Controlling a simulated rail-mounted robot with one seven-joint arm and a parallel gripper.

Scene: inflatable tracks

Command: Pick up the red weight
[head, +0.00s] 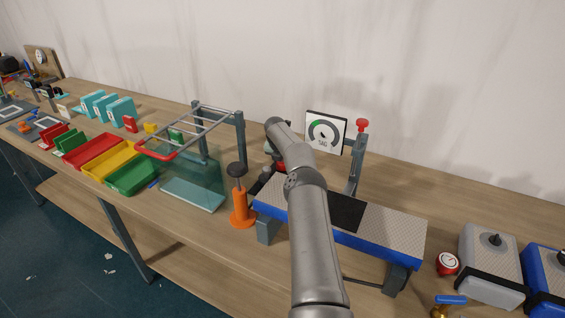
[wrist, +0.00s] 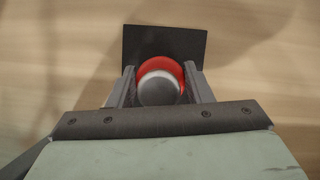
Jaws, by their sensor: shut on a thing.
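The red weight (wrist: 160,65) has a rounded red body and a pale grey knob on top, seen from above in the wrist view. My gripper (wrist: 161,82) is shut on it, with one finger on each side. In the head view a little red (head: 282,167) shows behind my arm, beside the pale body of my gripper; the fingertips are hidden there. I cannot tell whether the weight touches the surface below.
A dark square plate (wrist: 165,36) lies beyond the weight in the wrist view. In the head view, a blue-edged bench (head: 395,228), an orange stand (head: 241,208), a dial sign (head: 326,132) and a glass-sided rack (head: 195,190) surround my arm.

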